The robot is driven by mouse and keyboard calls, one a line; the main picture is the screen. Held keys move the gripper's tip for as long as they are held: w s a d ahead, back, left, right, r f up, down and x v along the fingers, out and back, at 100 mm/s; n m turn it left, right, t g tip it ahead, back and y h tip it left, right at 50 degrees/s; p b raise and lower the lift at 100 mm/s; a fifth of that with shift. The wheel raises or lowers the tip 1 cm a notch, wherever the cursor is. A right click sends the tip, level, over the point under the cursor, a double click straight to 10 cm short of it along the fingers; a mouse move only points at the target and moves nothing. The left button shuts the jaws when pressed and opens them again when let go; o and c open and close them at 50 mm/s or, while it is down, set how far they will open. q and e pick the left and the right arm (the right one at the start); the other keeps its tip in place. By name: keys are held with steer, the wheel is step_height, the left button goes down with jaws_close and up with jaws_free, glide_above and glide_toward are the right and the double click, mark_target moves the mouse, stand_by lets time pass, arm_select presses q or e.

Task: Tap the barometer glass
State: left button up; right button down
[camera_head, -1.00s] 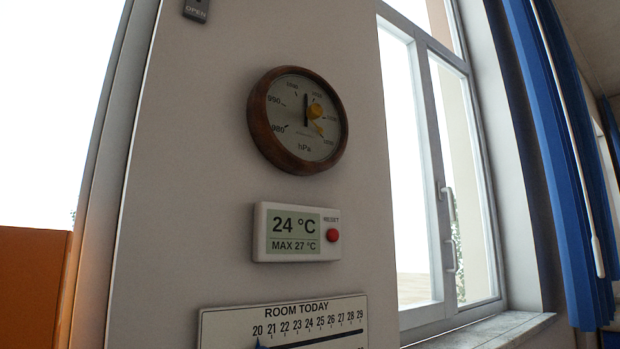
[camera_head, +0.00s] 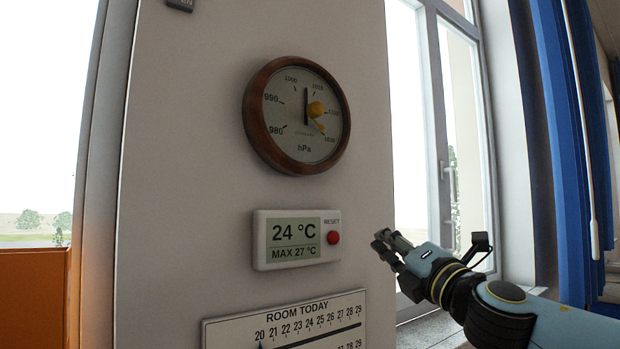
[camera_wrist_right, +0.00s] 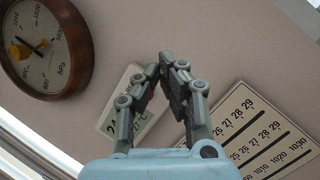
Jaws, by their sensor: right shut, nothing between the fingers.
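The barometer (camera_head: 296,115) is a round dial with a brown wooden rim on the wall. It has a black hand pointing up, a yellow hand and the letters hPa. In the right wrist view the barometer (camera_wrist_right: 45,48) is at the upper left, cut by the edge. My right gripper (camera_head: 382,240) is below and to the right of the barometer, apart from it, pointing left. Its fingers are together and empty; the fingertips also show in the right wrist view (camera_wrist_right: 167,58). My left gripper is not in view.
A thermometer display (camera_head: 297,238) with a red reset button hangs below the barometer. A chart headed ROOM TODAY (camera_head: 290,325) is under it. A window (camera_head: 440,150) and blue curtain (camera_head: 565,120) are at the right. An orange panel (camera_head: 38,295) is at the left.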

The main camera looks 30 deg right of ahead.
mark_target(309, 144)
steer(key=s+a+r+n+t+y+p, duration=0.1)
steer(key=s+a+r+n+y, duration=0.2)
steer(key=r, duration=0.5)
steer(key=s+a+r+n+t+y+p, duration=0.1)
steer(key=s+a+r+n+t+y, duration=0.1)
steer(key=a+r, duration=0.5)
step_height(309, 144, up, 2)
steer(key=s+n+y, duration=0.1)
steer(key=s+n, duration=0.1)
steer(key=shift+s+a+n+y, duration=0.15)
steer(key=shift+s+n+y, duration=0.15)
steer(key=shift+s, duration=0.05)
steer(key=shift+w+p, duration=0.1)
steer(key=shift+p, duration=0.2)
steer(key=shift+w+a+p, duration=0.2)
steer(key=shift+w+p, duration=0.8)
steer(key=shift+w, duration=1.2)
steer(key=shift+w+a+p, duration=0.15)
steer(key=shift+w+p, duration=0.85)
steer(key=shift+w, duration=1.15)
steer(key=shift+w+r, duration=0.1)
steer(key=shift+w, duration=0.1)
steer(key=shift+w, duration=0.25)
